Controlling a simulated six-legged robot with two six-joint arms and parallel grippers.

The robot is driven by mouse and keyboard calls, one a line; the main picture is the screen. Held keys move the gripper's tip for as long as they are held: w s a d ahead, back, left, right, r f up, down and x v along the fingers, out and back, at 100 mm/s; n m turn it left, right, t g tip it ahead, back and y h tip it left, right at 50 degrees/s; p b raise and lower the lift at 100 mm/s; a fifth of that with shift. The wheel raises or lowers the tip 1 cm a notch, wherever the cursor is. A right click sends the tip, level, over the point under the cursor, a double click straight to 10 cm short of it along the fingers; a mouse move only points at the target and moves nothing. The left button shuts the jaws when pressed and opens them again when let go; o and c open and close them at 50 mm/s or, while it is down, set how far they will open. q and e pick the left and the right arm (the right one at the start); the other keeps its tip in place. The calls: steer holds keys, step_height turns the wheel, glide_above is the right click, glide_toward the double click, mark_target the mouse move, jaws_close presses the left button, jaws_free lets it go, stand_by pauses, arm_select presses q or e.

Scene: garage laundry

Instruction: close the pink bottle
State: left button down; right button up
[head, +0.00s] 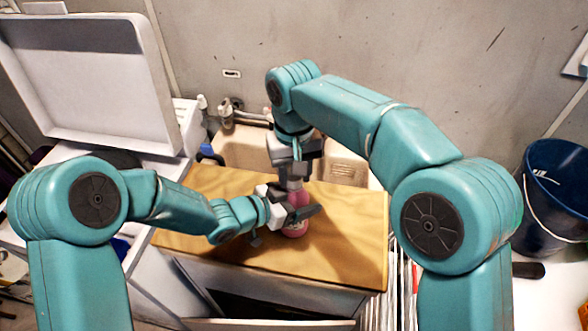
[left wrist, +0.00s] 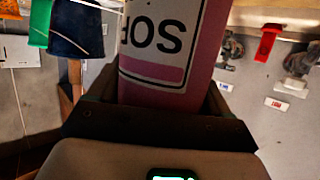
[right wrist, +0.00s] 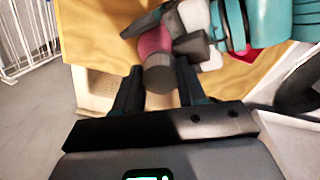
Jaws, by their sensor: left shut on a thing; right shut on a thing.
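The pink bottle (head: 298,200) stands upright on the wooden tabletop (head: 350,235). My left gripper (head: 292,212) is shut around its body from the left side. In the left wrist view, the pink bottle (left wrist: 205,45) with its white label fills the space between the fingers. My right gripper (head: 295,168) points down over the bottle's top. In the right wrist view, a grey cap (right wrist: 158,78) sits between the fingers of my right gripper (right wrist: 157,88), in line with the pink bottle (right wrist: 153,42). Whether the cap is seated on the neck is hidden.
A white washer with a raised lid (head: 90,85) stands at the left. A dark blue bucket (head: 560,185) stands at the far right. A faucet (head: 228,110) and pale basin (head: 245,148) lie behind the table. The tabletop's right and front parts are clear.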

steer(key=m, duration=0.2)
steer(key=shift+m, duration=0.3)
steer(key=m, duration=1)
steer(key=shift+a+m, duration=0.1)
steer(key=shift+m, duration=0.2)
steer(key=m, duration=0.2)
steer(key=shift+w+m, duration=0.1)
steer(key=shift+m, duration=1.4)
steer(key=m, duration=1.1)
steer(key=shift+w, duration=0.15)
